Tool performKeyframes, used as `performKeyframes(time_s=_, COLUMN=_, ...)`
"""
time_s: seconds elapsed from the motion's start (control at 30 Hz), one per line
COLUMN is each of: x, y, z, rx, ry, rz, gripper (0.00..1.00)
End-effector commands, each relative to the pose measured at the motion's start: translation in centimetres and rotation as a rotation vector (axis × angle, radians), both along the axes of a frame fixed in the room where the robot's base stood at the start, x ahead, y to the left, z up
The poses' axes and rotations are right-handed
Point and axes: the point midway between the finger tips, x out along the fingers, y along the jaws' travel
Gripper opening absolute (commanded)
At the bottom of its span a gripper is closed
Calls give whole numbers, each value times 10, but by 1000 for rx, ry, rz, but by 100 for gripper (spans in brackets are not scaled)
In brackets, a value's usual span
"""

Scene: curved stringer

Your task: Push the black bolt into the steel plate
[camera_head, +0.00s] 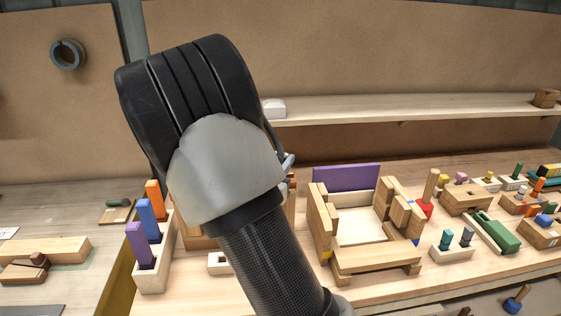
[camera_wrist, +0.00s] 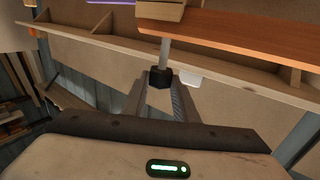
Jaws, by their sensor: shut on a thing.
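In the wrist view, my gripper (camera_wrist: 161,88) is shut on a dark block-like piece, which I take for the black bolt (camera_wrist: 160,78). A grey shaft (camera_wrist: 165,53) runs from this piece toward the underside of an orange-brown wooden part (camera_wrist: 235,42). I cannot tell whether the shaft touches that part or enters it. I cannot make out the steel plate in either view. In the head view, my dark and grey arm covers the middle left and hides my gripper and whatever it holds.
In the head view, a wooden frame assembly (camera_head: 377,258) stands right of my arm. A pale holder (camera_head: 153,270) with purple, blue and orange pegs stands left of it. Several small blocks and pegs crowd the right side. A long shelf (camera_head: 420,107) runs along the back wall.

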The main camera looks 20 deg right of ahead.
Motion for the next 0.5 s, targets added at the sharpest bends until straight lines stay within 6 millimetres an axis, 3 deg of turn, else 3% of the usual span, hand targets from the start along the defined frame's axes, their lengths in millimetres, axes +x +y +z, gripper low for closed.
performKeyframes(time_s=0.5, x=0, y=0, z=-14, rx=-1, ry=-1, rz=0, gripper=0)
